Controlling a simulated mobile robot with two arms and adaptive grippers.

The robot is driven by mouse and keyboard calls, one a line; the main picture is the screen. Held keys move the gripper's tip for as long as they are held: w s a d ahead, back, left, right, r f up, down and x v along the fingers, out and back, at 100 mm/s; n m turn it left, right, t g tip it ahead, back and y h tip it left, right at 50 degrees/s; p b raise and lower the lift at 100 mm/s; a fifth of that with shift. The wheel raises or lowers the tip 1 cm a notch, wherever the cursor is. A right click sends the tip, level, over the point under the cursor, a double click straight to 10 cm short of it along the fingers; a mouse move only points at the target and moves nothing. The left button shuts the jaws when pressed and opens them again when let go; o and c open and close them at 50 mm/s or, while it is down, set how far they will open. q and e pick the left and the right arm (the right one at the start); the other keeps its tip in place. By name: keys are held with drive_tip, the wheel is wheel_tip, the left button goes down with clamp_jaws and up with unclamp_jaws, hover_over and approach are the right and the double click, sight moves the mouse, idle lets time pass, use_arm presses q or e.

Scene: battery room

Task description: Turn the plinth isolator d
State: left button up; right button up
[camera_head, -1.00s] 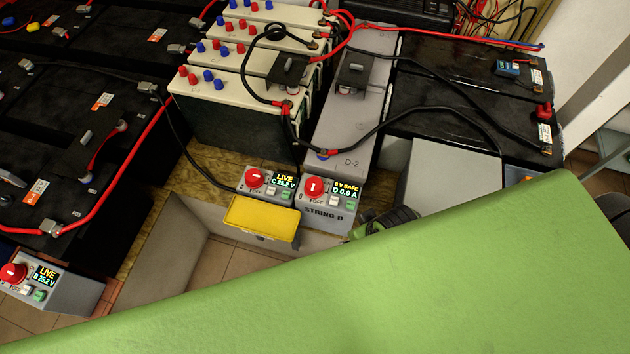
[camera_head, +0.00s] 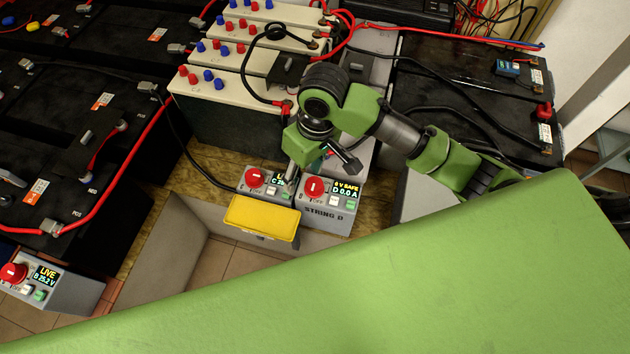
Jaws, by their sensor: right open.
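The plinth isolator D is a grey box (camera_head: 341,218) with a red round knob (camera_head: 314,187) and a small display reading "0 V SAFE, D 0.0 A". The white mark on its knob looks upright. My right gripper (camera_head: 320,163) is open and empty, pointing down just behind the box and apart from the knob. One finger hangs near the neighbouring isolator C's display and partly hides it. The other finger is behind the D display. My left gripper is not in view.
Isolator C's red knob (camera_head: 255,178) is close at left, above a yellow cover (camera_head: 262,218). Isolator B (camera_head: 60,290) stands at lower left, reading live. White-topped batteries (camera_head: 215,85) and cables crowd the space behind. A large green surface fills the foreground.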

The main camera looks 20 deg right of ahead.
sight(315, 184)
drive_tip(key=w+d+r+h, duration=0.1)
drive_tip(key=w+d+r, duration=0.2)
drive_tip(key=d, duration=0.1)
drive_tip(key=shift+m+g, duration=0.4)
drive_tip(key=f, duration=1.4)
drive_tip(key=shift+s+a, duration=0.2)
drive_tip(key=shift+a, duration=0.05)
drive_tip(key=c, duration=1.1)
